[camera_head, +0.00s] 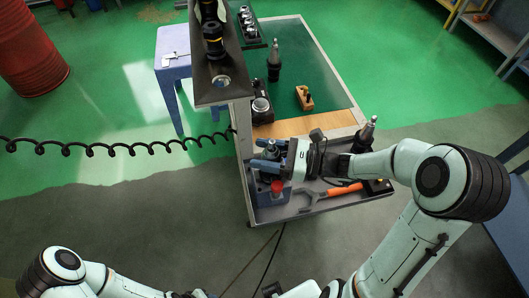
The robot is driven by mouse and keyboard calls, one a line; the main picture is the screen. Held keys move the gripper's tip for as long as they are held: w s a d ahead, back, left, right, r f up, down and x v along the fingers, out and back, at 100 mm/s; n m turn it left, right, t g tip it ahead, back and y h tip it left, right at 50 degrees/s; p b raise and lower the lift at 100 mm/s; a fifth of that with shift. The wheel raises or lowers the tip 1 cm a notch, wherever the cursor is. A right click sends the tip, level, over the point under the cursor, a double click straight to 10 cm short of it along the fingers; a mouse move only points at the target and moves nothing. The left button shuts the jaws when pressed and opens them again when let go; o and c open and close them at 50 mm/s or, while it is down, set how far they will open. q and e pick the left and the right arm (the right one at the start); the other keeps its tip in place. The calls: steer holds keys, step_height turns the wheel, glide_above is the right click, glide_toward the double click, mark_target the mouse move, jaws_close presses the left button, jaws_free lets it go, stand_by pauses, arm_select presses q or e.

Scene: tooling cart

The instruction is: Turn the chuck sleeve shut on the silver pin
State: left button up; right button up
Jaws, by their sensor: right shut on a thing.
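My right gripper (263,156) reaches in from the right over the cart's front tray. Its blue fingers point left and are shut around a dark upright chuck (271,149), which I take to be the one with the sleeve. The fingers cover much of it. The chuck stands in a blue-grey holder block with a red knob (277,187) at its front. I cannot make out the silver pin, nor how far the sleeve is turned. My left gripper is out of view; only part of that arm shows at the lower left.
The tray (318,204) also holds an orange-handled tool (344,189). A dark tool holder with a silver tip (367,131) stands at its right, close to my forearm. Another holder (274,60) and a wooden block (304,97) stand on the green top. A post with a dark shelf (222,83) rises at left.

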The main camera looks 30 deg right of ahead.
steer(key=shift+f+m+t+h, duration=0.1)
steer(key=shift+m+t+h, duration=0.8)
steer(key=shift+t+h, duration=0.15)
steer(key=shift+d+m+t+h+b, duration=0.1)
steer(key=shift+m+t+h+b, duration=0.55)
steer(key=shift+m+t+h, duration=0.2)
steer(key=shift+w+d+f+m+t+h+b, duration=0.1)
steer(key=shift+m+t+h+b, duration=0.6)
steer(key=shift+h+b, duration=0.45)
arm_select(q)
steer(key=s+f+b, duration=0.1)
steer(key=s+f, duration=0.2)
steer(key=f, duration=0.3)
steer(key=shift+b, duration=0.3)
arm_select(e)
steer(key=shift+w+d+m+h, duration=0.1)
steer(key=shift+d+m+h, duration=0.05)
steer(key=shift+m+h, duration=0.45)
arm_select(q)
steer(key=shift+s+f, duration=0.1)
arm_select(e)
steer(key=shift+t+h, duration=0.25)
steer(key=shift+t, duration=0.05)
steer(key=o, duration=1)
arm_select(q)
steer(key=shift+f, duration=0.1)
